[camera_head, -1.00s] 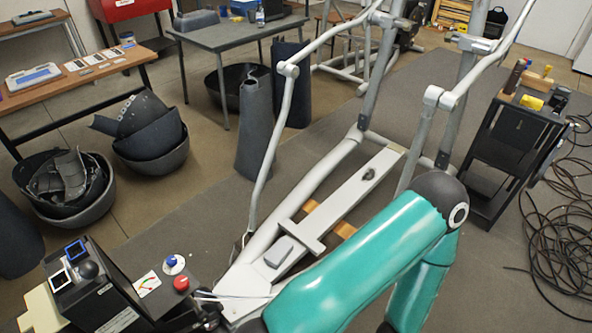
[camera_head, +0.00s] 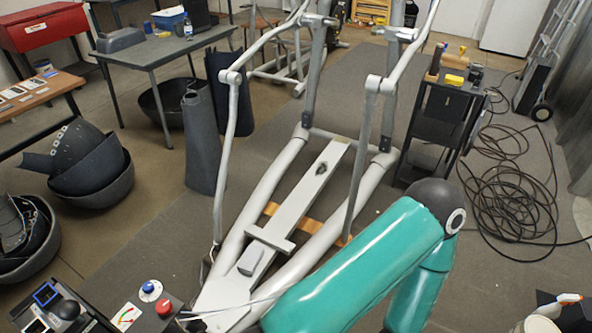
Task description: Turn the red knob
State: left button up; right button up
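The red knob (camera_head: 164,305) is a small round knob on the console (camera_head: 70,316) at the lower left. A blue knob (camera_head: 150,288) on a white dial is just behind it, and a coloured gauge (camera_head: 126,316) is to its left. My teal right arm crosses the lower middle and reaches down-left towards the console. Its gripper is almost wholly cut off by the bottom edge, with only dark parts showing just right of the red knob. I cannot tell its opening or whether it touches the knob. My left gripper is not in view.
A grey elliptical frame (camera_head: 285,190) fills the middle. A black cart (camera_head: 446,112) with tools stands at the right, beside coiled black cable (camera_head: 505,195) on the floor. Dark bowls (camera_head: 98,180) and a workbench (camera_head: 40,95) are at the left. A grey table (camera_head: 165,48) is behind.

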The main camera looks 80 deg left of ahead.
aim_at(164, 306)
jog(key=z, duration=0.4)
jog(key=i, duration=0.95)
jog(key=u, duration=2.2)
jog(key=i, duration=0.15)
jog(key=u, duration=1.65)
jog(key=i, duration=0.5)
jog(key=z, duration=0.3)
